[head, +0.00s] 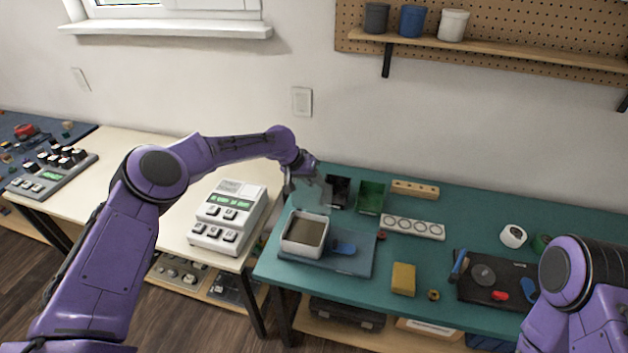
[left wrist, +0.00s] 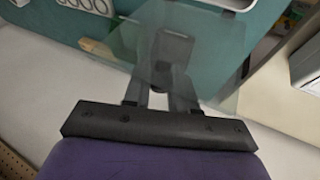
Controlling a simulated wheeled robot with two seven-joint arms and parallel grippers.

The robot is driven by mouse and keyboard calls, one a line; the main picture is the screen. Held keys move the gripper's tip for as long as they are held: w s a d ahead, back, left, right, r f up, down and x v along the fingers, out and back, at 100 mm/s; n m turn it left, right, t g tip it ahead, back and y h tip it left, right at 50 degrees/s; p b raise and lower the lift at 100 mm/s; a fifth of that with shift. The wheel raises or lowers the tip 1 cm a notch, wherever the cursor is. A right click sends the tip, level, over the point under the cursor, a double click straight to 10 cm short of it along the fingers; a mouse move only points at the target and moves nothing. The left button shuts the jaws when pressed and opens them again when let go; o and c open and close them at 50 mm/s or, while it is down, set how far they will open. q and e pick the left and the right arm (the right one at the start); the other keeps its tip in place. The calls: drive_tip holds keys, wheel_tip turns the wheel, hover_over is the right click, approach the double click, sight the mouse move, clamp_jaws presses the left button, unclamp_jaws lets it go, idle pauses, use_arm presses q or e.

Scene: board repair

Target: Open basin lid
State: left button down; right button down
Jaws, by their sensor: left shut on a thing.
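The basin (head: 288,246) is a white, square, open-topped tub with a brownish-grey inside. It stands on a blue mat at the left end of the green bench. My left gripper (head: 310,176) is behind the basin and above the bench's back left corner. In the left wrist view, my left gripper (left wrist: 172,75) is shut on the dark handle of the see-through basin lid (left wrist: 215,60). The lid is held off the basin and shows only faintly in the head view. My right arm shows at the right edge, but its gripper is out of view.
A black bin (head: 338,190) and a green bin (head: 371,197) stand close to the right of the left gripper. A white strip with round holes (head: 412,227), a yellow block (head: 403,279) and a dark tool mat (head: 470,291) lie further right. A white device (head: 229,216) stands on the left table.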

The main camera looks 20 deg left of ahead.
use_arm(q)
drive_tip(key=shift+f, duration=0.15)
drive_tip(key=c, duration=1)
unclamp_jaws()
drive_tip(key=shift+o, duration=0.2)
drive_tip(key=shift+w+f, duration=0.1)
drive_tip(key=b+v, duration=0.2)
drive_tip(key=v, duration=0.8)
drive_tip(key=shift+r+b, duration=0.25)
drive_tip(key=shift+b, duration=0.05)
drive_tip(key=shift+a, duration=0.15)
